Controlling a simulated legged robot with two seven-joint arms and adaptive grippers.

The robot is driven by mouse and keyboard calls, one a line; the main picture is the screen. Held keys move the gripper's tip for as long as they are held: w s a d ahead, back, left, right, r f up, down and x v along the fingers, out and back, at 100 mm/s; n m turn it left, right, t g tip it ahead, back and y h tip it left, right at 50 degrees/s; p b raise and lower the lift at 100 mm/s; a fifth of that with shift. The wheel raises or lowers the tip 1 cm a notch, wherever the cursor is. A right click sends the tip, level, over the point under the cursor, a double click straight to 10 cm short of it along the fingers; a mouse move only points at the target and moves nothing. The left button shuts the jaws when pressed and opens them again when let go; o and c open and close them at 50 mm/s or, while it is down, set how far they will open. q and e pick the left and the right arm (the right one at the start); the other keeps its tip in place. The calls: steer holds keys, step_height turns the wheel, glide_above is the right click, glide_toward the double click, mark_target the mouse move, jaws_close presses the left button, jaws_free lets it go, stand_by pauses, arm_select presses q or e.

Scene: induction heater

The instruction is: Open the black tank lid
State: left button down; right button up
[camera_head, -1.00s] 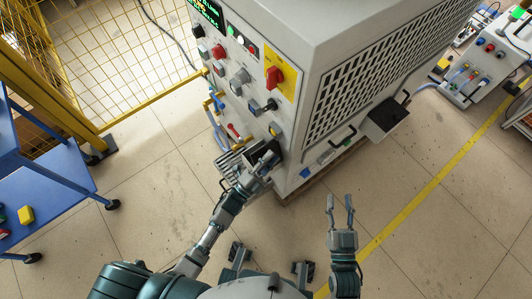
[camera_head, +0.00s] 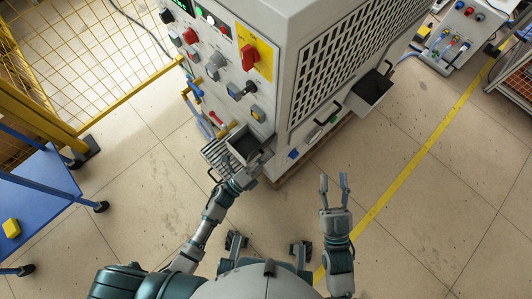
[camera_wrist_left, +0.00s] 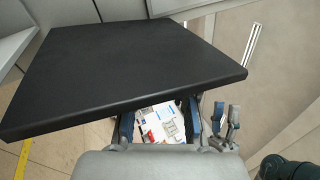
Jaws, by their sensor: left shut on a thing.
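The black tank lid (camera_wrist_left: 120,70) is a flat dark panel that fills much of the left wrist view, tilted in the picture. In the head view a dark square tank top (camera_head: 243,144) sits low on the front of the grey machine. I cannot tell there how far the lid is raised. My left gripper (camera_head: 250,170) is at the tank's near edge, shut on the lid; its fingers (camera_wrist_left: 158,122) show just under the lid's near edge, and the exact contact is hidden. My right gripper (camera_head: 334,184) is open and empty above the floor, right of the machine.
The grey machine (camera_head: 300,60) carries knobs and a red switch (camera_head: 250,58). A second dark box (camera_head: 372,88) juts from its right side. A blue cart (camera_head: 45,195) and yellow fence (camera_head: 80,60) stand left. Floor around my right gripper is clear.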

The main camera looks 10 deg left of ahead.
arm_select(q)
steer(key=shift+a+f, duration=0.2)
steer(key=shift+f, duration=0.15)
steer(key=c, duration=0.9)
jaws_free()
steer(key=shift+a+r, duration=0.1)
steer(key=shift+r, duration=0.05)
steer(key=v, duration=1.2)
steer(key=shift+w, duration=0.1)
steer(key=shift+c, duration=0.4)
